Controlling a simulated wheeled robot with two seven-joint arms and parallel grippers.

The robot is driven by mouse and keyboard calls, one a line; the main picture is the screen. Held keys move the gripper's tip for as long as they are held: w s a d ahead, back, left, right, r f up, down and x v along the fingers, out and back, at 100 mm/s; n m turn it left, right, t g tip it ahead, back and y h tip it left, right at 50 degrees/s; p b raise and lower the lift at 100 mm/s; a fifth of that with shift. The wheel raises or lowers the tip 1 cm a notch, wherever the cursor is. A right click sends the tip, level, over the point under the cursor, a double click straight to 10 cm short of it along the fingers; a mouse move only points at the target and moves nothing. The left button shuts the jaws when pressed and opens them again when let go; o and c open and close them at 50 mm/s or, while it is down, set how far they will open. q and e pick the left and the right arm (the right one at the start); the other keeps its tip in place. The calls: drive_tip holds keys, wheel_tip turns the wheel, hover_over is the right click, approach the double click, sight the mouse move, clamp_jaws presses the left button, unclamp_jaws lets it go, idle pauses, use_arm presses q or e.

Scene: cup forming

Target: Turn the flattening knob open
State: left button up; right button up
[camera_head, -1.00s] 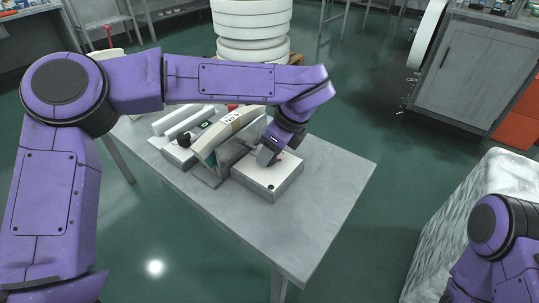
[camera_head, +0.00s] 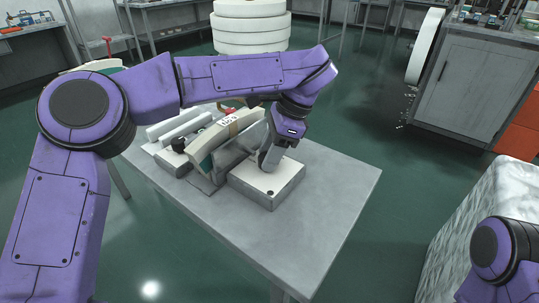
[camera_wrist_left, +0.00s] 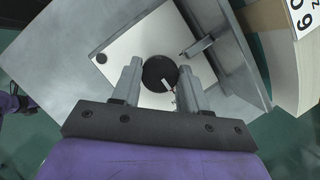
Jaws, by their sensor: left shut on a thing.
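The flattening knob (camera_wrist_left: 157,68) is a round black dial with a pale pointer mark, set in a white-topped grey box (camera_head: 248,186). The box's white top also shows in the left wrist view (camera_wrist_left: 122,52). My left gripper (camera_head: 266,166) points down onto the box top. In the left wrist view its two fingers (camera_wrist_left: 160,76) stand on either side of the knob and are shut on it. In the head view the gripper hides the knob.
The box stands on a grey table (camera_head: 325,200) with clear room to its right. Immediately left of it are a slanted grey plate and a curved, labelled cream piece (camera_head: 225,130). White rolls (camera_head: 180,122) lie farther left. A grey cabinet (camera_head: 470,85) stands at the back right.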

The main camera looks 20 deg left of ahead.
use_arm(q)
drive_tip(key=shift+d+f, duration=0.1)
idle(0.3)
drive_tip(key=o, duration=1.1)
drive_tip(key=shift+c, duration=0.2)
drive_tip(key=p+v, duration=0.3)
drive_tip(key=v, duration=0.7)
drive_tip(key=shift+r, duration=0.3)
drive_tip(key=shift+w+d, duration=0.15)
